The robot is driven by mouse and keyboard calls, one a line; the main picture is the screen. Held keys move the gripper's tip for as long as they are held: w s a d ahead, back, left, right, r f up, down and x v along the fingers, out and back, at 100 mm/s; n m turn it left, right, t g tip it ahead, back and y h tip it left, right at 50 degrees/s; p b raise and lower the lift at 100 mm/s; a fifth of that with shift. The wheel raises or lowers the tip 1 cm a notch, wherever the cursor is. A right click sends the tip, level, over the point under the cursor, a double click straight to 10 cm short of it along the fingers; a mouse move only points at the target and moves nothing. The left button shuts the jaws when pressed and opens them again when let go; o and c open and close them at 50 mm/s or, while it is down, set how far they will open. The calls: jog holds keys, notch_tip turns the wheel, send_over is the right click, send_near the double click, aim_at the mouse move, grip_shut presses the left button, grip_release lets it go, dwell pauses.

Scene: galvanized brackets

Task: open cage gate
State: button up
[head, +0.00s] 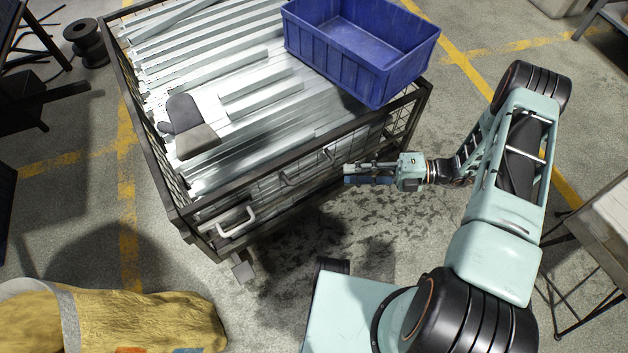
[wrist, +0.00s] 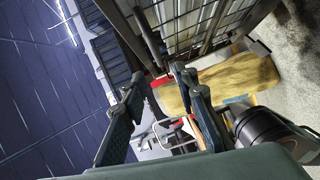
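The cage (head: 183,222) is a dark-framed mesh cage holding long galvanized brackets (head: 240,90). Its front side, which looks like the gate (head: 290,185), stands upright in line with the frame and appears closed. My gripper (head: 350,174) is just outside the right part of this side, pointing left, apart from the pale handle. In the wrist view, my gripper (wrist: 158,73) shows its fingers spread with nothing between them. Part of the cage mesh (wrist: 185,30) is beyond.
A yellow sack (head: 130,318) lies on the floor at front left. A table (head: 605,215) stands at right. Stained floor (head: 310,235) in front of the cage is clear.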

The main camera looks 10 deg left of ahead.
aim_at(312, 173)
jog(key=x, duration=0.5)
jog(key=b+x, duration=0.1)
jog(key=x, duration=0.5)
jog(key=shift+w+a+r, duration=0.15)
jog(key=shift+a+r, duration=0.05)
jog(key=shift+a, duration=0.05)
jog(key=shift+c, duration=0.3)
grip_shut()
